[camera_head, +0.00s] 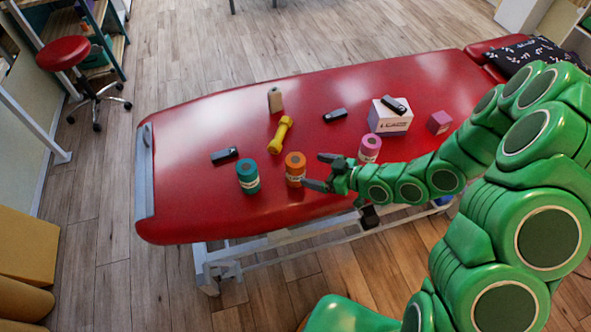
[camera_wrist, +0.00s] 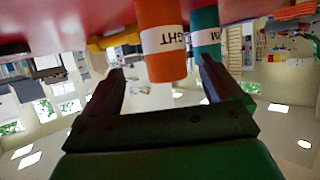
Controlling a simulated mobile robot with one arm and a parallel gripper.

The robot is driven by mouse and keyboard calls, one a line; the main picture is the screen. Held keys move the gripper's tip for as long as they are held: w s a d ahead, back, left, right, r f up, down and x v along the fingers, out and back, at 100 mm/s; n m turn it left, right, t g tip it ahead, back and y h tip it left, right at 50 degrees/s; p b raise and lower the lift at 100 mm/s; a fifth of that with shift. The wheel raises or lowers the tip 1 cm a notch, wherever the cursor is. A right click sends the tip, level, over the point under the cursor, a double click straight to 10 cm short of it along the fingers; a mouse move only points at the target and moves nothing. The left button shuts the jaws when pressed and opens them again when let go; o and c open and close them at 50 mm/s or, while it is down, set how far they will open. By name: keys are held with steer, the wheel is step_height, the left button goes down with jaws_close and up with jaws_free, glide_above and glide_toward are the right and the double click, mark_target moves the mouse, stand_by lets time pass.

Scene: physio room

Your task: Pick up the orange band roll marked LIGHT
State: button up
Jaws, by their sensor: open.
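The orange band roll (camera_head: 295,165) stands upright on the red treatment table (camera_head: 200,215) near its front edge. In the wrist view, which is upside down, the orange roll (camera_wrist: 163,55) carries a white label reading "LIGHT". My gripper (camera_head: 325,172) is open just to the right of the roll in the head view. In the wrist view its two fingers (camera_wrist: 160,80) point towards the roll, which lies between their lines and beyond or near the tips. I cannot tell whether the roll is inside the jaws. Nothing is held.
A teal roll (camera_head: 248,178) stands close left of the orange one, a pink roll (camera_head: 370,148) behind my gripper.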

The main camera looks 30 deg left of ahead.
mark_target(304, 171)
steer(key=shift+s+a, duration=0.15)
steer(key=shift+s, duration=0.05)
steer(key=shift+a+f, duration=0.25)
steer(key=shift+a, duration=0.25)
steer(key=shift+x, duration=3.3)
steer(key=shift+s+f, duration=0.1)
steer(key=shift+c, duration=0.4)
steer(key=c, duration=1.3)
